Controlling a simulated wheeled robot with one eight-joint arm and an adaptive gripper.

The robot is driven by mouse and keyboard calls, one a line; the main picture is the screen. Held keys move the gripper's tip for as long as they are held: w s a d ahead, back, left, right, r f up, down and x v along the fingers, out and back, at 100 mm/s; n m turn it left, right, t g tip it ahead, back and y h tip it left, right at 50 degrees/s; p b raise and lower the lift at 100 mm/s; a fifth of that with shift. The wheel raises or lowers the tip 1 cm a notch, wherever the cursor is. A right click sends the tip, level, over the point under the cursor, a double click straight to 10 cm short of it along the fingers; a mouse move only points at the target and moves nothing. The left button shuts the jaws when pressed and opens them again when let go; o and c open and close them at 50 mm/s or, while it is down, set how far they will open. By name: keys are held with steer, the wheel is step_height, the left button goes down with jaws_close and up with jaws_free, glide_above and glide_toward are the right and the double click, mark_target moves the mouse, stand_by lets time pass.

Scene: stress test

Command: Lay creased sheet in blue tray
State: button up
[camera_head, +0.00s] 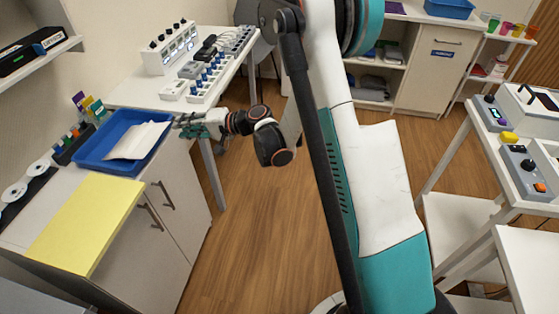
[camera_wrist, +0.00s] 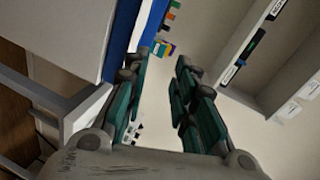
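The blue tray (camera_head: 91,151) sits on the low white cabinet at the left in the head view. The white creased sheet (camera_head: 137,140) lies in it, tilted, with its right edge at the tray's right rim. My gripper (camera_head: 180,123) is just right of that rim, its teal fingers pointing left. In the wrist view my gripper (camera_wrist: 163,58) has its fingers apart, with nothing seen between them. A blue strip (camera_wrist: 122,40), apparently the tray, runs left of the fingers. Whether the fingers touch the sheet is hidden.
A yellow panel (camera_head: 84,222) covers the cabinet's front part. Coloured items (camera_head: 88,106) stand behind the tray. A white table (camera_head: 140,92) with sockets and devices stands beyond. A wall shelf (camera_head: 40,55) is above left. The wooden floor (camera_head: 260,220) is clear.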

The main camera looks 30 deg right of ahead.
steer(key=s+d+r+n+g+h, duration=0.1)
steer(key=s+r+h, duration=0.2)
steer(key=s+r, duration=0.35)
steer(key=s+d+r+n+h, duration=0.1)
steer(key=s+d+h, duration=0.2)
steer(key=s, duration=0.6)
steer(key=s+d+r+n+g+h, duration=0.1)
steer(key=s+d, duration=0.4)
steer(key=s, duration=0.5)
steer(key=s+d+r+n+h, duration=0.2)
steer(key=s+d+r+h, duration=0.1)
steer(key=s, duration=0.6)
steer(key=shift+s+d+n+h, duration=0.15)
steer(key=shift+d+n+h, duration=0.25)
steer(key=shift+d+h, duration=0.45)
steer(key=shift+s+d+f, duration=0.1)
steer(key=shift+s+d, duration=0.1)
steer(key=shift+s, duration=0.05)
jaws_close()
steer(key=shift+w, duration=0.1)
